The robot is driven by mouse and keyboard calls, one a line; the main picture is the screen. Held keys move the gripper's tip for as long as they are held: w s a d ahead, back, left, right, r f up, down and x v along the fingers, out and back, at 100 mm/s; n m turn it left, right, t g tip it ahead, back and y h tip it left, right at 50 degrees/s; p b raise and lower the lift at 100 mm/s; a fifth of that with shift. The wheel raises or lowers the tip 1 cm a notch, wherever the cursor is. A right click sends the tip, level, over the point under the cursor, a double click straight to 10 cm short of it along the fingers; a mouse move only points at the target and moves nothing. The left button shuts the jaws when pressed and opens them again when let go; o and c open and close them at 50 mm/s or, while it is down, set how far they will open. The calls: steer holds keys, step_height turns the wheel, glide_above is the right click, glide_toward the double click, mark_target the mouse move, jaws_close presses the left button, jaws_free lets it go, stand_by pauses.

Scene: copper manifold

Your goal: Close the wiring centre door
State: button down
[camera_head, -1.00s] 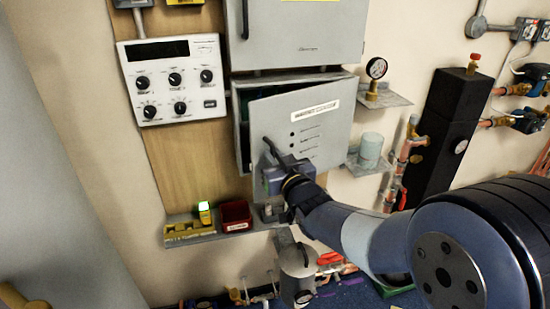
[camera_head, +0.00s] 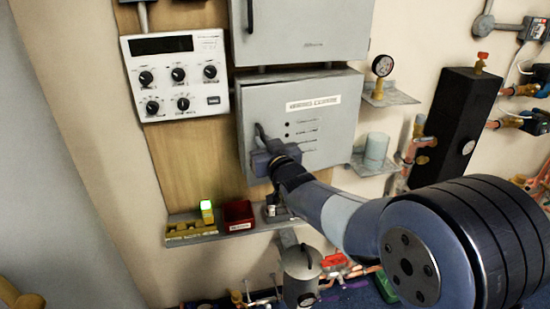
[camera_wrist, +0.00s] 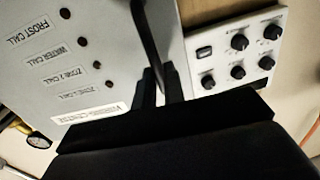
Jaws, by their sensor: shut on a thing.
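The wiring centre door (camera_head: 318,116) is a grey panel with a white label and several dark dots. It lies flush, or almost flush, against its grey box in the head view; a very small gap could not be told. Its dark bar handle (camera_head: 261,134) is upright at the door's left side. My gripper (camera_head: 268,152) is shut on the handle, in front of the lower left of the door. In the wrist view the door (camera_wrist: 85,50) fills the left, and the fingers (camera_wrist: 160,88) close around the handle (camera_wrist: 150,40).
Another grey cabinet (camera_head: 305,30) sits directly above. A white control panel (camera_head: 175,75) is at the left. A shelf (camera_head: 220,232) below holds a red bin (camera_head: 238,214) and a yellow item (camera_head: 207,211). A gauge (camera_head: 382,67) and a pale cylinder (camera_head: 375,150) stand on brackets at the right.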

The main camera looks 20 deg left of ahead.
mark_target(254, 135)
steer(key=x, duration=0.5)
steer(key=shift+s+a+b, duration=0.25)
steer(key=shift+b, duration=0.1)
steer(key=shift+r, duration=0.2)
steer(key=c, duration=1.9)
jaws_free()
steer(key=shift+a, duration=0.1)
steer(key=shift+o, duration=0.6)
steer(key=shift+a+f, duration=0.1)
steer(key=shift+a, duration=0.15)
steer(key=o, duration=0.3)
steer(key=shift+f, duration=0.1)
